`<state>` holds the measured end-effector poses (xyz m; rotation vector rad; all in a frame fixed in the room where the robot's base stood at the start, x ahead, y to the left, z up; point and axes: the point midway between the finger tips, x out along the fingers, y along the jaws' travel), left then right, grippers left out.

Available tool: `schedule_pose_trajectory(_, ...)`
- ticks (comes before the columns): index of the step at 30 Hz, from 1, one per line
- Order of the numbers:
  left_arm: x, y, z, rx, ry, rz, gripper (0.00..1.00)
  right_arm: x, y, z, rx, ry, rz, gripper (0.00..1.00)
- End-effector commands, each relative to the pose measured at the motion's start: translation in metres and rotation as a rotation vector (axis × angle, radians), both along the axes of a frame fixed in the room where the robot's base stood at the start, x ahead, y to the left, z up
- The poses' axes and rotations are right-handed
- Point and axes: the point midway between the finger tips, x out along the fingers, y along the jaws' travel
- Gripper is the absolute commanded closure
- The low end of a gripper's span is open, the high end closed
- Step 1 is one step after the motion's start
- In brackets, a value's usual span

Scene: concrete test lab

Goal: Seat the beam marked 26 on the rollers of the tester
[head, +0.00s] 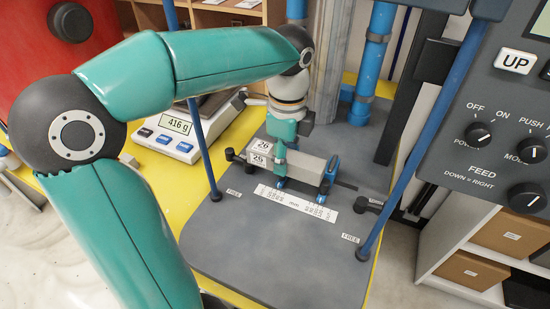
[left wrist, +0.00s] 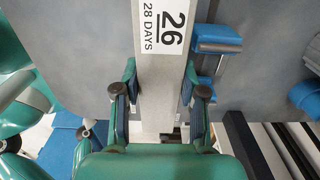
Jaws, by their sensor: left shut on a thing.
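The beam marked 26 (head: 308,167) is a pale grey bar lying roughly level, low over the tester's grey bed (head: 240,238). White labels show at its left end, and the left wrist view reads "26, 28 DAYS" on the beam (left wrist: 150,85). My left gripper (head: 281,164) is shut on the beam from above, near its middle, one finger on each side. A blue roller support (head: 330,172) is at the beam's right end; blue support parts (left wrist: 217,40) show beside the beam in the left wrist view. I cannot tell whether the beam touches the rollers. My right gripper is out of view.
Thin blue rods (head: 206,150) stand on the bed's left and right. A white scale (head: 172,138) reading 416 g is on the yellow table at left. A ruler strip (head: 295,203) lies in front of the beam. A control panel (head: 490,120) hangs at right.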

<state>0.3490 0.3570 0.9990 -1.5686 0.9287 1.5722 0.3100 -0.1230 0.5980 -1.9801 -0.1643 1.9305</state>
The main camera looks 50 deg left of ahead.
Motion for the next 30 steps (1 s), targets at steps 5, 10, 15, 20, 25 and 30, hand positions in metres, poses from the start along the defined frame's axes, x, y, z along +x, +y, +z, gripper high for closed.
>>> schedule_pose_trajectory(5,0.018,0.001,0.002,0.000,-0.002,0.000,1.00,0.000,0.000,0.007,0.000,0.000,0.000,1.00)
schedule_pose_trajectory(10,0.034,0.001,0.001,0.000,-0.002,0.000,1.00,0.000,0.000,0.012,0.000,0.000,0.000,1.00)
schedule_pose_trajectory(15,0.050,0.002,0.001,0.000,-0.002,0.001,1.00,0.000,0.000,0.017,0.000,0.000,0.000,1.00)
schedule_pose_trajectory(20,0.064,0.003,0.001,0.000,-0.002,0.001,1.00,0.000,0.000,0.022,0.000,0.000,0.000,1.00)
schedule_pose_trajectory(25,0.074,0.003,0.000,0.001,-0.003,0.002,1.00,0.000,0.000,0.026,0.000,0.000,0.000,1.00)
schedule_pose_trajectory(30,0.079,0.003,-0.001,0.001,-0.003,0.002,1.00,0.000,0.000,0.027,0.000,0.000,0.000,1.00)
